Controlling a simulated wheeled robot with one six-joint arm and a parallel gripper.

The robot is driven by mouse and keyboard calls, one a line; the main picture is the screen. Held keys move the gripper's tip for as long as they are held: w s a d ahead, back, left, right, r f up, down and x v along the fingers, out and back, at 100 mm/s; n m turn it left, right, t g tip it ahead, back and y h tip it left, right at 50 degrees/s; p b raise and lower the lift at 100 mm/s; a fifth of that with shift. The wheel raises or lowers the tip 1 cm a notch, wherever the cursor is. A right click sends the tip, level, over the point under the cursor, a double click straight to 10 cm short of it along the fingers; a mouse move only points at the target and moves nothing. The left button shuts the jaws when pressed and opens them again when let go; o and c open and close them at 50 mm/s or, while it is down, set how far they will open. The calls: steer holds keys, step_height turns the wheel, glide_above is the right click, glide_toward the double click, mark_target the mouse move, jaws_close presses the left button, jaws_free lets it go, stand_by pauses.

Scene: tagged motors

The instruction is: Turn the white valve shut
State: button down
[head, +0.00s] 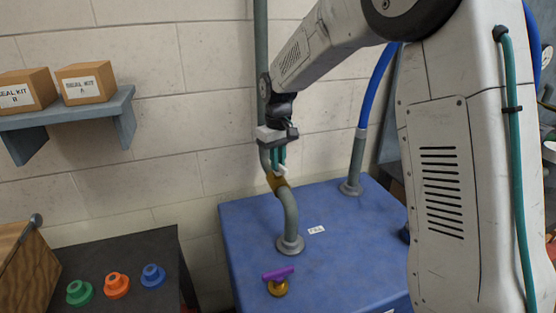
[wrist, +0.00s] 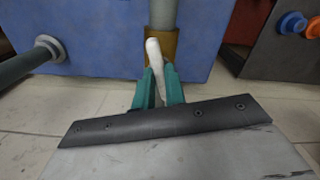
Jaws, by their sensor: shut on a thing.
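The white valve is a pale handle (wrist: 153,52) on a brass body (wrist: 162,42) in the wrist view. In the head view the brass body (head: 278,184) sits on a grey-green pipe (head: 291,215) that bends down to the blue machine top (head: 350,240). My gripper (wrist: 158,78) has teal fingers closed around the white handle, whose tip sticks out beyond them. In the head view my gripper (head: 279,162) comes down from above at the valve, and the handle (head: 282,170) is partly hidden by the fingers.
A purple-handled valve (head: 278,279) stands on the blue top. A second pipe with a blue hose (head: 351,186) stands at the back. A white tag (head: 317,230) lies between. Green (head: 79,292), orange (head: 117,285) and blue (head: 153,275) knobs are at lower left. A shelf (head: 75,116) holds two boxes.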

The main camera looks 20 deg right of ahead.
steer(key=n, duration=1.1)
steer(key=shift+n, duration=1.7)
steer(key=c, duration=1.5)
jaws_free()
steer(key=shift+o, duration=0.2)
step_height(320, 180, up, 8)
steer(key=shift+d+f, duration=0.1)
